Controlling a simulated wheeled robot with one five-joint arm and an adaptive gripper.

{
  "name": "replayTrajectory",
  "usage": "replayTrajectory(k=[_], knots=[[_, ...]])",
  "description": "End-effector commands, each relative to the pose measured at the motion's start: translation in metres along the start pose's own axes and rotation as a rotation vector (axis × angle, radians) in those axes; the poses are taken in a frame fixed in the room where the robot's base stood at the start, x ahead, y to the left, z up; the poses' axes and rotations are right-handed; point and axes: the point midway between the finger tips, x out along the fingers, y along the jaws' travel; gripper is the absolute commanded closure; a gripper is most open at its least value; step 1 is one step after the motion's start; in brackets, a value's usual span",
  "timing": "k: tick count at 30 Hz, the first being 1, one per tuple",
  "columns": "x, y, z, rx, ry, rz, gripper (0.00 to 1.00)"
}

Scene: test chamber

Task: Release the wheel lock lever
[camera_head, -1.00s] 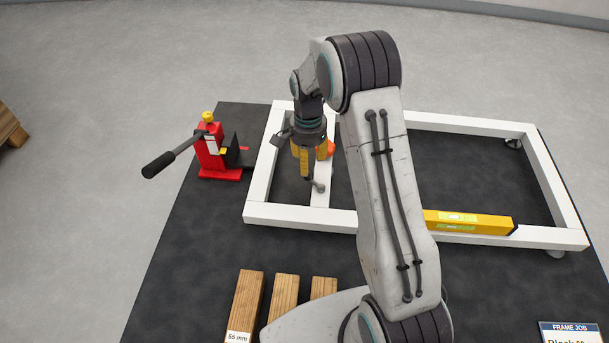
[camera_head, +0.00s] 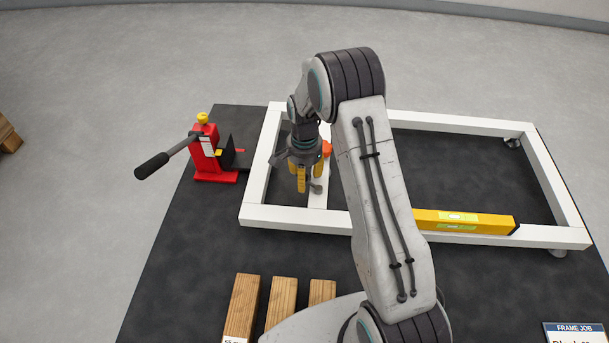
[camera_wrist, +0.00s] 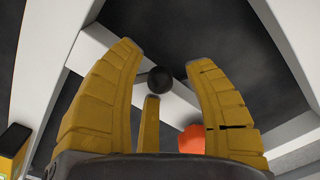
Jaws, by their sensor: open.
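My gripper (camera_head: 304,188) is open and points down over the left part of the white frame (camera_head: 258,170), near its inner crossbar. In the wrist view its yellow fingers (camera_wrist: 158,57) stand apart, with a dark round knob (camera_wrist: 160,77) between the fingertips. This knob also shows as a grey ball (camera_head: 317,188) beside the crossbar in the head view, and looks like the end of a lever. Whether the fingers touch it cannot be told. An orange-red part (camera_head: 326,149) sits by the crossbar behind the gripper; it also shows near the right finger (camera_wrist: 192,138).
A red jack (camera_head: 207,155) with a black-gripped handle (camera_head: 152,166) stands left of the frame. A yellow level (camera_head: 462,222) lies along the frame's front rail. Several wooden blocks (camera_head: 283,300) lie in front. The dark mat (camera_head: 200,240) is clear at front left.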

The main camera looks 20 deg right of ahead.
Motion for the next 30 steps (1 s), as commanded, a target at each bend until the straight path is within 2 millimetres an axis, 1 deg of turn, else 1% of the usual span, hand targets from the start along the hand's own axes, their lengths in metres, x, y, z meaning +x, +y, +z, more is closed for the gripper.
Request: replayTrajectory(k=[1, 2, 17, 25, 30], knots=[[-0.0001, 0.0001, 0.0, 0.0, 0.0, 0.0, 0.52], [-0.0001, 0.0001, 0.0, 0.0, 0.0, 0.0, 0.55], [-0.0003, 0.0001, 0.0, 0.0, 0.0, 0.0, 1.0], [0.0, 0.0003, 0.0005, -0.006, -0.001, 0.001, 1.0], [0.0, 0.0003, 0.0033, -0.055, -0.001, 0.001, 1.0]])
